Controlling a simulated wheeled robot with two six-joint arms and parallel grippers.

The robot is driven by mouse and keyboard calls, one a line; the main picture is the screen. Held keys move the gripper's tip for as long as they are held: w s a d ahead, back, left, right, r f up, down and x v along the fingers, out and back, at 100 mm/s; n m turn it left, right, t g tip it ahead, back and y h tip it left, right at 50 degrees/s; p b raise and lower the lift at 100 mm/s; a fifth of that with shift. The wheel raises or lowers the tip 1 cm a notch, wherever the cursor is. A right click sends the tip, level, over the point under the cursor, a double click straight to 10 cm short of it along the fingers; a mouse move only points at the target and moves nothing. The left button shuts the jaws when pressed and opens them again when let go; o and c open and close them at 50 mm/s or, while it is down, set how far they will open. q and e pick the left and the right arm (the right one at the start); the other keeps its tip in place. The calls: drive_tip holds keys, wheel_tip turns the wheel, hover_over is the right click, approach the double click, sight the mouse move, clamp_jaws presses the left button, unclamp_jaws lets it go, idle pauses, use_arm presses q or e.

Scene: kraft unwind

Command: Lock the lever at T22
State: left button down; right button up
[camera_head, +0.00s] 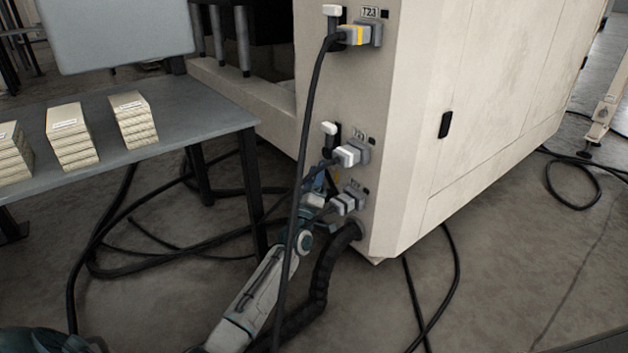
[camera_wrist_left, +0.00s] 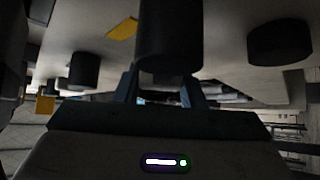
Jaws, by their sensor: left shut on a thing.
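Three connectors sit one above another on the cream machine's near face. The top one (camera_head: 358,34) is labelled T23. The middle connector (camera_head: 350,155) and bottom connector (camera_head: 347,201) have labels too small to read surely, so I cannot tell which is T22. White-tipped levers stand upright beside the top connector (camera_head: 332,11) and middle connector (camera_head: 329,128). A pale tip (camera_head: 316,200) shows low by my gripper. My left gripper (camera_head: 318,183) is beside the lower two connectors, partly hidden by a cable. In the wrist view its fingers close around a dark cylindrical part (camera_wrist_left: 168,42).
A black cable (camera_head: 302,150) hangs from the top connector in front of my left arm. A thick black hose (camera_head: 322,268) enters the machine below. A grey table (camera_head: 190,112) with paper stacks (camera_head: 70,135) stands left. Cables lie on the floor.

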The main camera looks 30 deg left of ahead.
use_arm(q)
drive_tip(key=shift+s+d+r+m+h, duration=0.1)
drive_tip(key=shift+d+m+h, duration=0.1)
drive_tip(key=shift+m+h, duration=0.35)
drive_tip(key=shift+m+t, duration=0.35)
drive_tip(key=shift+t, duration=0.05)
drive_tip(key=c, duration=0.9)
unclamp_jaws()
drive_tip(key=shift+s, duration=0.1)
drive_tip(key=shift+p+v, duration=2.8)
drive_tip(key=shift+v, duration=2.6)
